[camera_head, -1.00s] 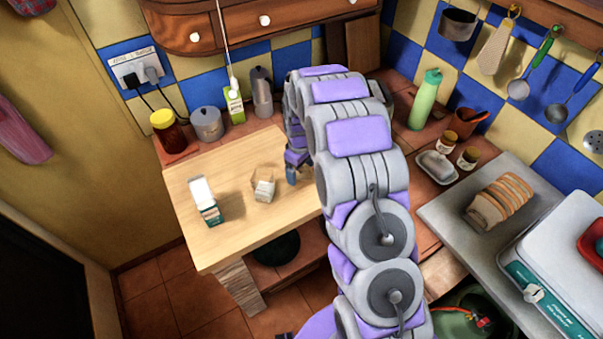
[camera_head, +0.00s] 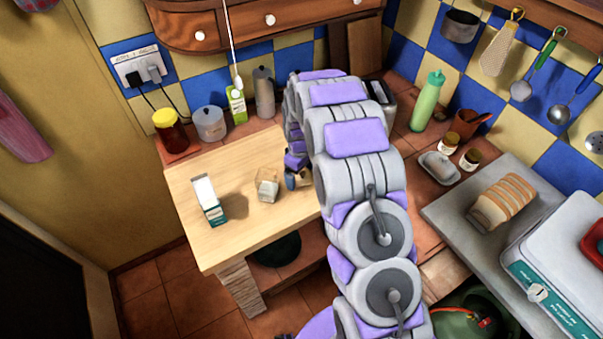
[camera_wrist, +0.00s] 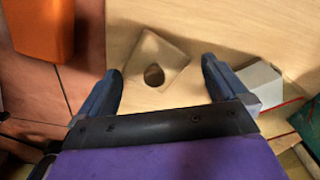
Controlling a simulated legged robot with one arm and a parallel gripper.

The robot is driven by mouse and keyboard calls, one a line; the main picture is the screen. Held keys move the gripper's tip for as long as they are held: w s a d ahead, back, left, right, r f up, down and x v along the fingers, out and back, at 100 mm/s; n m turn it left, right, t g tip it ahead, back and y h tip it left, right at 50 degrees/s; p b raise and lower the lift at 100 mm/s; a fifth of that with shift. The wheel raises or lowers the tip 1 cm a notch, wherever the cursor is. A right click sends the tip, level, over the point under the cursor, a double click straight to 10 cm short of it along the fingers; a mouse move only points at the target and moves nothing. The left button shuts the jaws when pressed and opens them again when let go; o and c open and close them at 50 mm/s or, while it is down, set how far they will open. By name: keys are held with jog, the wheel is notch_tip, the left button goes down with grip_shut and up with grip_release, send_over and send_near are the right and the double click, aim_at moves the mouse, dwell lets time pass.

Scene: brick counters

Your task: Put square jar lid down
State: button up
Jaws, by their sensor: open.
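A tan square lid (camera_wrist: 172,62) with a dark round spot near its middle lies on the wooden tabletop in the wrist view. My gripper (camera_wrist: 160,67) is open, with one finger on each side of the lid's near part and a gap to each. In the head view my gripper (camera_head: 293,180) is low over the right part of the wooden table, mostly hidden by my arm. I cannot make out the lid clearly there.
An orange object (camera_wrist: 43,28) shows in the wrist view.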

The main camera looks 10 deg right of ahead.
aim_at(302, 172)
notch_tip(302, 172, up, 11)
jog(key=p, duration=0.2)
jog(key=s+r+m, duration=0.2)
jog(key=s+r, duration=0.7)
jog(key=s, duration=0.1)
jog(key=s+r+m+g, duration=0.1)
jog(key=s+r+m, duration=0.2)
jog(key=s, duration=1.3)
jog(key=s+r+m, duration=0.3)
jog(key=s+r, duration=0.1)
jog(key=s, duration=1.2)
jog(key=shift+s+d+g, duration=0.15)
jog(key=shift+d+g, duration=0.2)
jog(key=shift+g, duration=0.05)
